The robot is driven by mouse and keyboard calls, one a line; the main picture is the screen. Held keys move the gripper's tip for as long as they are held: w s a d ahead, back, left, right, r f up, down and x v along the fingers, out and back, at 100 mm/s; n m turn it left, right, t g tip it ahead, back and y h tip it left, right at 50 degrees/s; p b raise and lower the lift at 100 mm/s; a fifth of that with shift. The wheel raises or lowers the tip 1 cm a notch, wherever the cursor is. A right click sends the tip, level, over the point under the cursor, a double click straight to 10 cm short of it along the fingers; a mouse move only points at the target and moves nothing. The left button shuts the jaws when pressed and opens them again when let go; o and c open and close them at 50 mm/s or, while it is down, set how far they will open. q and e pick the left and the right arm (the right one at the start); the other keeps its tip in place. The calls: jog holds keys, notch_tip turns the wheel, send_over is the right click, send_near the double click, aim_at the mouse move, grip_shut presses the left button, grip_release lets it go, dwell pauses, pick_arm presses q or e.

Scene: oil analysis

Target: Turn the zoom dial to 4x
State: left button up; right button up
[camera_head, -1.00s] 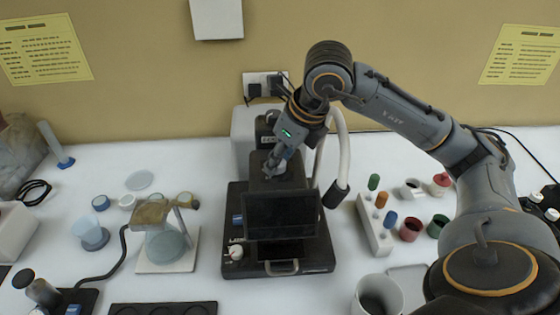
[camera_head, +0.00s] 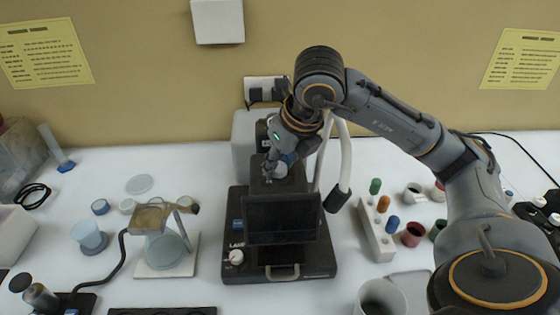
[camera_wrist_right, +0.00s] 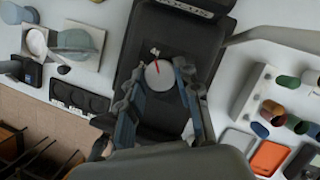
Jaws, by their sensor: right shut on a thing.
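The zoom dial is a pale round knob (camera_wrist_right: 158,75) with a red pointer line, on the black top of the microscope (camera_wrist_right: 193,50). In the right wrist view its pointer leans slightly up and left, towards a small white mark. I cannot read any number there. My right gripper (camera_wrist_right: 160,77) has one finger on each side of the dial and is shut on it. In the head view the right gripper (camera_head: 274,170) reaches down onto the microscope (camera_head: 232,206) from behind its dark screen (camera_head: 281,219), and largely hides the dial. My left gripper is not in view.
A white lamp knob (camera_head: 236,257) sits on the microscope's front left. A pale curved tube (camera_head: 327,155) stands close right of the gripper. A vial rack (camera_head: 375,237) is to the right, and a stand with a glass dish (camera_head: 166,268) to the left.

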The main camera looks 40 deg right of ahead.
jog(key=o, duration=1.2)
jog(key=shift+c, duration=0.2)
jog(key=v, duration=1.2)
